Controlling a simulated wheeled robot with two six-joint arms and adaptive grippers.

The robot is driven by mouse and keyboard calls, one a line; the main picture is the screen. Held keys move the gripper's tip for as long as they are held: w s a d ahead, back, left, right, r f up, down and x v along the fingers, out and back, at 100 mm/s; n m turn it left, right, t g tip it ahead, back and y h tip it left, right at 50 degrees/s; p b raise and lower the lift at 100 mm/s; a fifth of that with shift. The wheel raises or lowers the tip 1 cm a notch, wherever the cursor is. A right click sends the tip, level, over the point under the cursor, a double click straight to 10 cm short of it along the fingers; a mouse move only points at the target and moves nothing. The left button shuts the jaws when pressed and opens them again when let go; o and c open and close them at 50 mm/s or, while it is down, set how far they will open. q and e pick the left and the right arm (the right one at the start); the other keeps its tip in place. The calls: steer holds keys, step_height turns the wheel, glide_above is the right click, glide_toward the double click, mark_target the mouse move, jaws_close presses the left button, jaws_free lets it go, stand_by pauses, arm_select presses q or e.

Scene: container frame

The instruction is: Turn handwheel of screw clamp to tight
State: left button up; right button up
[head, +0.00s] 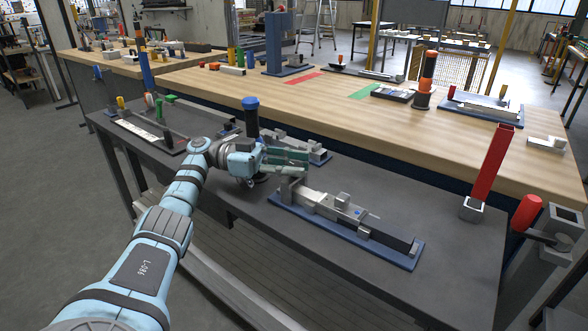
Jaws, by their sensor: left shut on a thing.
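A grey metal screw clamp (335,206) lies on a blue base plate (400,257) on the dark work table. My left gripper (290,162), with green fingers, is at the clamp's left end, where the handwheel would sit. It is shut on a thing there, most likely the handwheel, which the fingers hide. The handwheel's angle cannot be seen. My left arm comes in from the lower left. My right gripper is not in view.
A second grey device (300,146) stands just behind my left gripper, with a blue-capped black post (251,118) beside it. A red square post (493,165) stands at the right. The dark table top (440,205) is bare right of the clamp.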

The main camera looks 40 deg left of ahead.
mark_target(294, 164)
arm_select(q)
steer(key=o, duration=1.2)
steer(key=shift+d, duration=0.1)
steer(key=shift+r, duration=0.1)
step_height(294, 164, up, 10)
steer(key=shift+f, duration=0.1)
